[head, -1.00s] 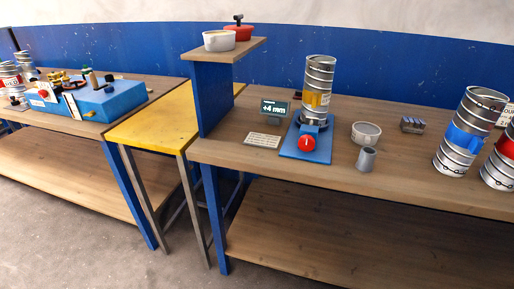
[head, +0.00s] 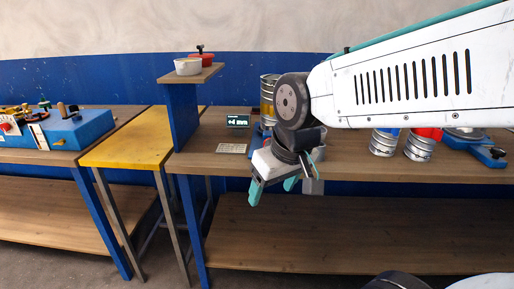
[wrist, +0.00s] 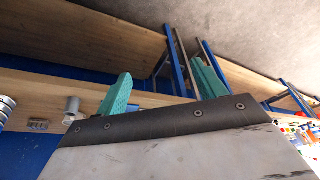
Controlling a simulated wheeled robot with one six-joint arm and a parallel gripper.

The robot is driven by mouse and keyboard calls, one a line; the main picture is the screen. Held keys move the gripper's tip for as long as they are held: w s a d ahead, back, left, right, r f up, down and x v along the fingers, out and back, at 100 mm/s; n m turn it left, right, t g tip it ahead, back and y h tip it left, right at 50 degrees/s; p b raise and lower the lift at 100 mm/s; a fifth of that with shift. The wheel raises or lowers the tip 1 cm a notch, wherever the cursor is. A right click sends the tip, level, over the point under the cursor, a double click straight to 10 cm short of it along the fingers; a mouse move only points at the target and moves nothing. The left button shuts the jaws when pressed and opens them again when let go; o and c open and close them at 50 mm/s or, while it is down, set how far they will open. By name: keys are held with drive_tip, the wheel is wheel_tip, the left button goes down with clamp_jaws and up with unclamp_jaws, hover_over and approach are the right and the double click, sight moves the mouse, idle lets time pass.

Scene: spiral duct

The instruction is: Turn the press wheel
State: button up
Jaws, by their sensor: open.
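The press shows only in part in the head view, where a strip of its blue base (head: 255,136) and the upper duct (head: 267,86) standing on it show left of my arm. The red press wheel is hidden behind my arm and gripper. My gripper (head: 272,188) is open and empty, its two teal fingers apart and pointing down in front of the bench's front edge. In the wrist view my gripper (wrist: 160,70) shows both fingers spread with nothing between them. The small display (head: 238,121) beside the press reads +4 mm.
A white label card (head: 231,148) lies left of the press. A raised shelf (head: 190,76) with a white pot (head: 188,66) and a red pot (head: 202,57) stands further left. A grey cylinder (wrist: 72,106) stands near the bench edge. Ducts (head: 383,143) stand to the right.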

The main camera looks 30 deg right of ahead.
drive_tip(key=w+d+f+t, duration=0.1)
drive_tip(key=w+f+t, duration=0.1)
drive_tip(key=w, duration=0.6)
drive_tip(key=w+d+f+t, duration=0.2)
drive_tip(key=w, duration=0.6)
drive_tip(key=w+d+f+t+h, duration=0.2)
drive_tip(key=w+d+f+h, duration=0.1)
drive_tip(key=w+d, duration=0.1)
drive_tip(key=w+d+f+t+h, duration=0.2)
drive_tip(key=w+d+f+h, duration=0.1)
drive_tip(key=w+d+h, duration=0.1)
drive_tip(key=w+d+f+t+h, duration=0.3)
drive_tip(key=w+d, duration=0.2)
drive_tip(key=d, duration=0.2)
drive_tip(key=shift+w+d, duration=0.1)
drive_tip(key=shift+w, duration=0.1)
drive_tip(key=x, duration=0.7)
drive_tip(key=shift+w+d+r, duration=0.1)
drive_tip(key=shift+d+r, duration=0.05)
drive_tip(key=shift+r, duration=0.05)
drive_tip(key=c, duration=1)
